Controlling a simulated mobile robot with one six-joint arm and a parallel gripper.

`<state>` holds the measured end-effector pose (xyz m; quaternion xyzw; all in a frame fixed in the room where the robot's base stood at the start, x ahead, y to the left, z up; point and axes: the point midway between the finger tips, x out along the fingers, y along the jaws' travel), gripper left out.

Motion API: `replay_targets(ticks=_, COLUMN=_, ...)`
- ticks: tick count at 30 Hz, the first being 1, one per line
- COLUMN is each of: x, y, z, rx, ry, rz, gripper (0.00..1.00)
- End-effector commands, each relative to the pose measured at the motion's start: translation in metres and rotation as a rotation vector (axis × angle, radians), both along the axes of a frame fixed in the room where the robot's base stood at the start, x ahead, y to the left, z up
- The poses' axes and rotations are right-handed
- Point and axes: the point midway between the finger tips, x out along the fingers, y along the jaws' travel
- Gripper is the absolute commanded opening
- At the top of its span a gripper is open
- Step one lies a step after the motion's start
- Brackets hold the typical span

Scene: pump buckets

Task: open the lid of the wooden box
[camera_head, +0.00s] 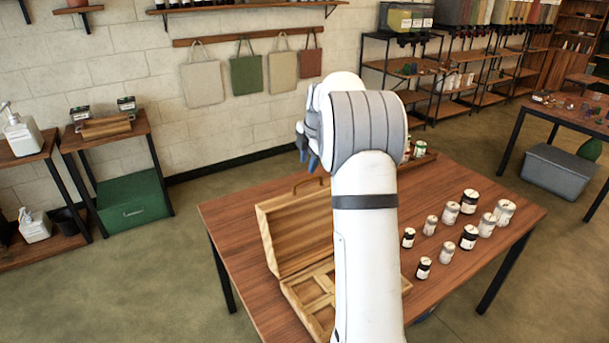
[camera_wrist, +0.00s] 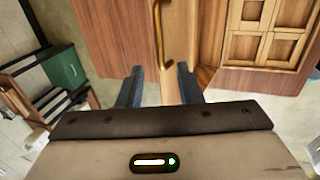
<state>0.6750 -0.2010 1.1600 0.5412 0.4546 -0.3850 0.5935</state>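The wooden box stands on the brown table. Its lid (camera_head: 297,232) is swung up and stands roughly upright, leaning back a little. The base (camera_head: 303,292) lies open and its divided compartments (camera_wrist: 265,45) show in the wrist view. A brass-coloured handle (camera_head: 308,184) is on the lid's top edge; it also shows in the wrist view (camera_wrist: 160,38). My gripper (camera_head: 307,150) is above the lid. In the wrist view its blue fingers (camera_wrist: 158,86) are apart with nothing held between them, and the handle appears beyond them. My arm hides the right part of the box.
Several small jars (camera_head: 470,202) stand on the table (camera_head: 425,290) to the right of my arm. A side stand (camera_head: 105,137) with a green bin (camera_head: 132,203) is at the left. The floor left of the table is clear.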

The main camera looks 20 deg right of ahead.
Motion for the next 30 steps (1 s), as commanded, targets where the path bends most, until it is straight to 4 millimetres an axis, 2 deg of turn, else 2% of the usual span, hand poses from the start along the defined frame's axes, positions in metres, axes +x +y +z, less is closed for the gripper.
replay_targets(ticks=6, x=0.009, y=0.002, z=-0.033, rx=0.003, ry=0.005, rz=-0.001, gripper=0.32)
replay_targets(ticks=13, x=0.018, y=0.004, z=-0.06, rx=0.001, ry=0.002, rz=-0.001, gripper=0.32)
replay_targets(ticks=24, x=0.02, y=0.004, z=-0.067, rx=0.001, ry=0.001, rz=-0.001, gripper=0.32)
replay_targets(ticks=30, x=0.02, y=0.004, z=-0.067, rx=0.001, ry=0.001, rz=-0.001, gripper=0.15)
